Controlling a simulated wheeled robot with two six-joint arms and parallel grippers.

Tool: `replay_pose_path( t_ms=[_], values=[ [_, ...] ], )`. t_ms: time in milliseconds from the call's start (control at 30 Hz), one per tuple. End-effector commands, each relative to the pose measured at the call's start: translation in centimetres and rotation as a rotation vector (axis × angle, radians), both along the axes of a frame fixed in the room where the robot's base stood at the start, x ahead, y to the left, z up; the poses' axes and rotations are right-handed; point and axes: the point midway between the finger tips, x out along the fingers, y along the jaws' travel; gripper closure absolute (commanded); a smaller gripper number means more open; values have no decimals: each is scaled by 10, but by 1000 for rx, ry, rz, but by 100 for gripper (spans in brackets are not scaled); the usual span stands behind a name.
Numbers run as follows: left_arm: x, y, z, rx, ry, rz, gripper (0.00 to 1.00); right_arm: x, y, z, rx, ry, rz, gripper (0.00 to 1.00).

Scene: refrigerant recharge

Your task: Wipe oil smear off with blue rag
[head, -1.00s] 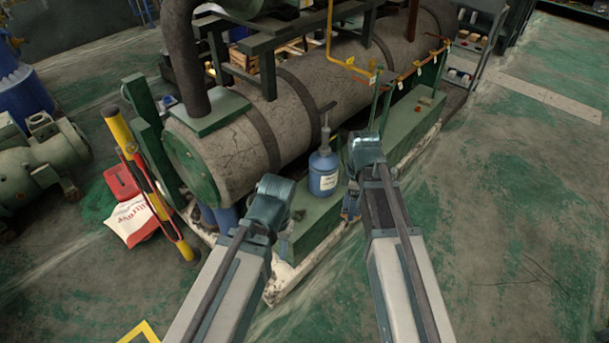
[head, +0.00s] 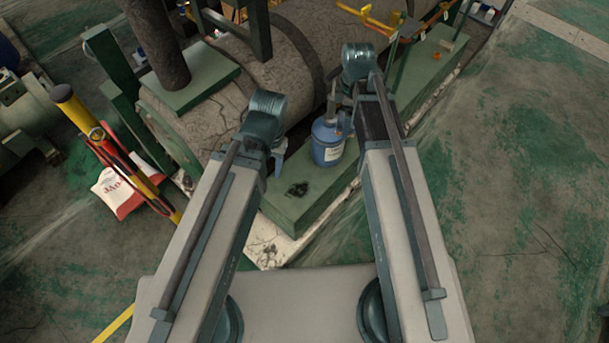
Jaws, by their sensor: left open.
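A dark oil smear (head: 297,189) lies on the near end of the green base ledge (head: 318,195) under the big tank. My left gripper (head: 277,166) is partly hidden behind its own wrist. It is open, pointing down just above and left of the smear, and no rag shows in it. My right gripper is hidden behind its own arm, right of the blue bottle. I cannot make out a blue rag in the view.
A blue bottle (head: 327,143) with a spout stands on the ledge between my arms. The grey tank (head: 285,65) rises behind. The floor at right is clear.

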Motion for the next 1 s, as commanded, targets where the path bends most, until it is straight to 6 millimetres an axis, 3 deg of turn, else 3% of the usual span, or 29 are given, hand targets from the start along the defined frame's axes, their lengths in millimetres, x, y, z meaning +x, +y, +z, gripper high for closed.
replay_pose_path(
  t_ms=[200,333,1000],
  values=[
    [0,0,-3,0,0,0,50,0,0,-3,0,0,-1,58],
    [0,0,-26,0,0,-1,50,2,4,-26,0,0,-10,58],
    [0,1,-231,2,-2,-9,50,14,49,-231,0,0,-156,58]
  ],
)
